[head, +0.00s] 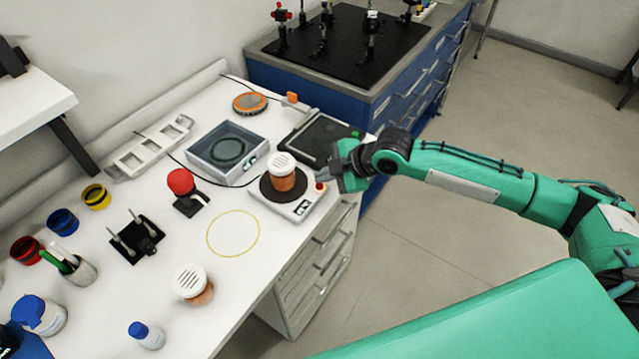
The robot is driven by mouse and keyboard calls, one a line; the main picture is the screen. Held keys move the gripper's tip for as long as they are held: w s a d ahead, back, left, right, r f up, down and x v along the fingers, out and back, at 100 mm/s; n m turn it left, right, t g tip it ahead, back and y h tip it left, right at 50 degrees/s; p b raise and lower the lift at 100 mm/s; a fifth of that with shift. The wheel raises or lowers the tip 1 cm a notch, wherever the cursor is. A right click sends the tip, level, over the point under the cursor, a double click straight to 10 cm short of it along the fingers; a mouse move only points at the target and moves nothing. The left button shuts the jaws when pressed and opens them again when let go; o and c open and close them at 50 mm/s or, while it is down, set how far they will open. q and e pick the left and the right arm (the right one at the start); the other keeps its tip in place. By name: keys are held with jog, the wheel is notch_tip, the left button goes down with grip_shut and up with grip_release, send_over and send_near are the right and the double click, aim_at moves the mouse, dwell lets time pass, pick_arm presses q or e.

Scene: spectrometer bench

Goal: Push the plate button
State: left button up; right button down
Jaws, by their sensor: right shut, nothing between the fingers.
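The plate (292,208) is a small white unit with a round dark top near the bench's right edge. A jar (283,184) with brown contents and a white slotted lid stands on its dark top. A red button (320,187) sits at the plate's right corner. My right gripper (324,177) is shut and empty, with its fingertips right by the red button, seemingly just above or behind it. I cannot tell whether they touch it. My left gripper is not in view.
A dark-screened device (318,139) and a grey tray-like box (228,150) stand behind the plate. A red ball on a stand (181,182) is to the left. A second lidded jar (192,284) stands in front. A yellow ring (233,213) marks clear bench.

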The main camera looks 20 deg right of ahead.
jog(key=shift+f, duration=0.2)
jog(key=shift+f, duration=0.3)
jog(key=shift+f, duration=0.25)
dwell(0.7)
jog(key=shift+r, duration=0.15)
jog(key=shift+r+p, duration=0.65)
jog(key=shift+p, duration=0.25)
notch_tip(320, 180, up, 6)
jog(key=p, duration=0.5)
